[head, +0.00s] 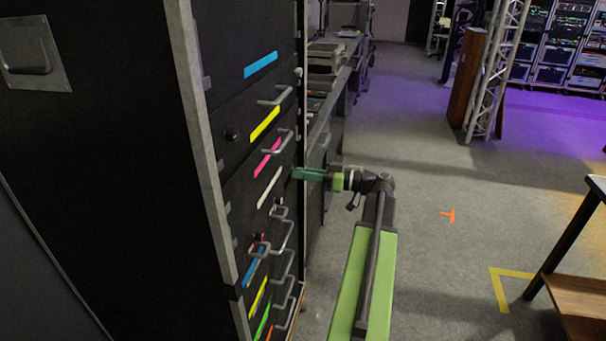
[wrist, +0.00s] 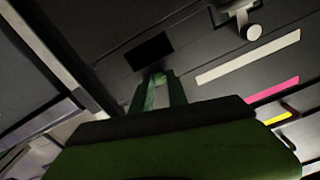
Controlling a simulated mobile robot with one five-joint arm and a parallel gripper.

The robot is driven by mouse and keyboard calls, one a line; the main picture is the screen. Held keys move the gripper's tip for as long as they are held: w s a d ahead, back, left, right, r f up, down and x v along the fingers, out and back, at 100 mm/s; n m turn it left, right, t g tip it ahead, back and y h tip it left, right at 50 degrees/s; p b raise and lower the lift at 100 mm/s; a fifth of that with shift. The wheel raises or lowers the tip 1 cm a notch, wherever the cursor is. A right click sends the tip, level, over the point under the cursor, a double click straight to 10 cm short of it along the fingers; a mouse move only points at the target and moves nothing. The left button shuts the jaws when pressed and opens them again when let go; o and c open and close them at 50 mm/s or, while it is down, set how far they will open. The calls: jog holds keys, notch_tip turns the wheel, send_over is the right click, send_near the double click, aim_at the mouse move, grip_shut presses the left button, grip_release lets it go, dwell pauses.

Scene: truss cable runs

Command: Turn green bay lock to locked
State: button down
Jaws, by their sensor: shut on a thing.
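My gripper (head: 302,174) reaches in from the right to the front of a black cabinet (head: 232,95), beside the right end of a white label strip. In the wrist view my green-teal fingers (wrist: 158,90) are close together against the dark panel, just below a black rectangle (wrist: 149,52). They are shut on a small part there. That part is mostly hidden between the fingertips, and I cannot tell its angle or whether it is the green bay lock. A green label strip (head: 262,321) shows low on the cabinet front.
Metal handles (head: 282,238) stick out along the cabinet front, among blue, yellow, pink and white strips (head: 269,187). A round knob (wrist: 254,32) sits near the white strip. A table (head: 585,245) stands at right. Open grey floor lies between.

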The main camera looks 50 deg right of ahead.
jog(key=shift+m, duration=0.5)
jog(key=m, duration=1.6)
jog(key=shift+d+f+m, duration=0.1)
jog(key=shift+m, duration=0.6)
jog(key=c, duration=1.3)
grip_release()
